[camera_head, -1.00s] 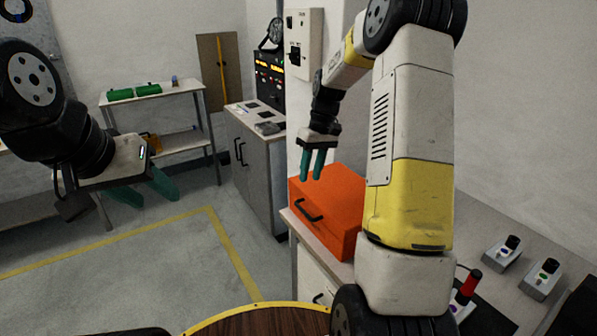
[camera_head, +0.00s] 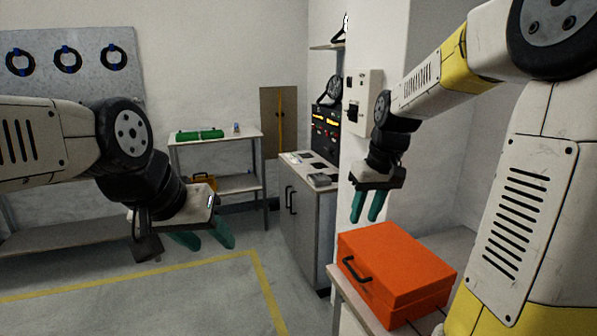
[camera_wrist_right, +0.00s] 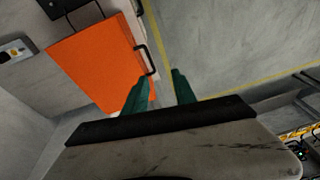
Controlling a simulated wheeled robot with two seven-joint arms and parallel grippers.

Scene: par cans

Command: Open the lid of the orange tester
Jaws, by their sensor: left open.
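The orange tester (camera_head: 395,262) is a box with a closed lid and a black handle on its front. It sits on a light bench at the right in the head view. My right gripper (camera_head: 369,206) hangs above the tester's back left part, apart from it, with its green fingers spread and empty. In the right wrist view the tester (camera_wrist_right: 98,62) lies to the upper left, its handle (camera_wrist_right: 147,60) just beyond the right gripper's fingers (camera_wrist_right: 158,85). My left gripper (camera_head: 208,240) is open and empty at the left, over the floor, far from the tester.
A grey cabinet (camera_head: 307,215) with a black control panel (camera_head: 325,130) stands behind the tester. A wall box (camera_head: 362,100) is mounted above. A shelf with green items (camera_head: 200,134) stands at the back left. The floor inside the yellow line is clear.

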